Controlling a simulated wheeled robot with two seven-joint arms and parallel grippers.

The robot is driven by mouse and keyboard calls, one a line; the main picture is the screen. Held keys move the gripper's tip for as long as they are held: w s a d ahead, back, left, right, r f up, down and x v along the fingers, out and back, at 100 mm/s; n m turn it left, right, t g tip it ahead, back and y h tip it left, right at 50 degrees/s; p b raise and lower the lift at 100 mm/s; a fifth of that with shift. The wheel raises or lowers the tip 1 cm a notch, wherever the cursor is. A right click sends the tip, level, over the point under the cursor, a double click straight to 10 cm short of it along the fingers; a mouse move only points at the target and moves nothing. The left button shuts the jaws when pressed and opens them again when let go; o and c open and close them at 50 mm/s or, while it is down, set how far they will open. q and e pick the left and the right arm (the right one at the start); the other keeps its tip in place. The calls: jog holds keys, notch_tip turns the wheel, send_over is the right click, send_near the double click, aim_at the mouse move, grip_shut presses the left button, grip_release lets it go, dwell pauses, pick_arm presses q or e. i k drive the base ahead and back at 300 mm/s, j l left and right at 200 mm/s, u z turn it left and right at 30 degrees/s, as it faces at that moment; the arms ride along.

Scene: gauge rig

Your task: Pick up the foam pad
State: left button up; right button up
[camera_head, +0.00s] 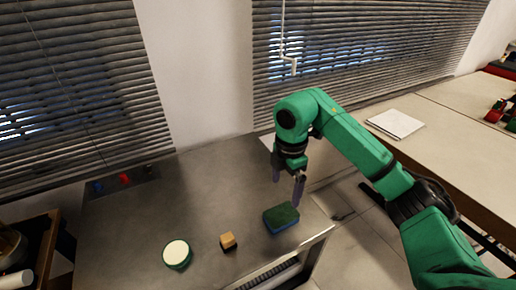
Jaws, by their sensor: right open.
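The foam pad (281,217) is a small block with a dark green top and a blue lower side. It lies on the grey table (150,210) near its right front part. My right gripper (287,192) is above the pad and points down, with its two fingers spread and nothing between them. The fingertips appear apart from the pad, though the exact height gap is hard to tell. My left gripper is out of view.
A small wooden block (228,240) and a round green item with a cream top (177,253) stand left of the pad. Small red (124,178) and blue (98,187) pieces sit at the back left. The table's middle is clear.

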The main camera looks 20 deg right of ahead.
aim_at(227, 243)
jog(key=k, duration=1)
